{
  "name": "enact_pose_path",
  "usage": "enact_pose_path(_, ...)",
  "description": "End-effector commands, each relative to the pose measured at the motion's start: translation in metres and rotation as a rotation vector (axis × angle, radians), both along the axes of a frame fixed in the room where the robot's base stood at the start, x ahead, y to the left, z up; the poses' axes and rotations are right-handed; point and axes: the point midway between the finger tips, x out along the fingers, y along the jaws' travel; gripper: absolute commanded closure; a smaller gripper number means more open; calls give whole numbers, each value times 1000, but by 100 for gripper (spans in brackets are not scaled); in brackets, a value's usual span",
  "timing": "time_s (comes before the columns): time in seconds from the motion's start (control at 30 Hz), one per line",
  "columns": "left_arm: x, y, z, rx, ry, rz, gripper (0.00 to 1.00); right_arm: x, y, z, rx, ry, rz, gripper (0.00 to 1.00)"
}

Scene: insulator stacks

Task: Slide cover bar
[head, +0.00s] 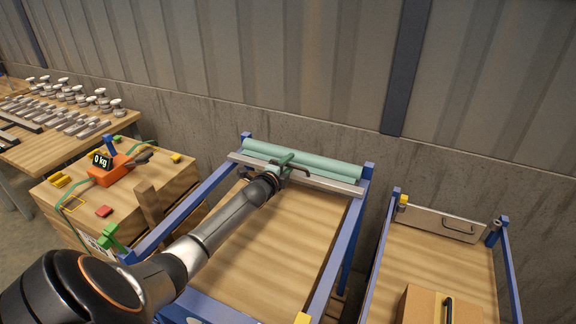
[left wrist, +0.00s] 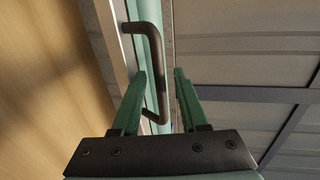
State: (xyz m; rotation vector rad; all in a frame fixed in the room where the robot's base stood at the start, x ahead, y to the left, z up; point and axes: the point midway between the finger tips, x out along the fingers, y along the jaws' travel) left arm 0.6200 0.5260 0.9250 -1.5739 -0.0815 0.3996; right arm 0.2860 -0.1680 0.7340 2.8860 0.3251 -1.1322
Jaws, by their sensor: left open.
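The cover bar (head: 333,184) is a pale metal bar lying across the far end of a blue-framed wooden table (head: 275,235). A dark bracket-shaped handle (head: 303,170) stands on it, and the handle shows large in the left wrist view (left wrist: 156,55). My left gripper (head: 285,163) reaches the bar from the front left. In the left wrist view its two teal fingers (left wrist: 160,85) are apart, one on each side of the handle's lower part. I cannot tell whether either finger touches it. My right gripper is not in view.
A teal roll (head: 325,165) lies just behind the bar, close to the wall. A similar blue frame with a cardboard box (head: 425,305) stands at right. A wooden crate with an orange scale (head: 108,172) stands at left. The blue-framed table's top is clear apart from my arm over it.

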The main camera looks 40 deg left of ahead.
Motion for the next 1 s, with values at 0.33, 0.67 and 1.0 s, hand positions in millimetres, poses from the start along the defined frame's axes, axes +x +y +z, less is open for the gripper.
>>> enact_pose_path(0.33,0,0,0,-1,0,0,90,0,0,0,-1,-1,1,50)
enact_pose_path(0.67,0,0,0,-1,0,0,100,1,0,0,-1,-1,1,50)
enact_pose_path(1.0,0,0,0,-1,-1,0,100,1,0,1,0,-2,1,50)
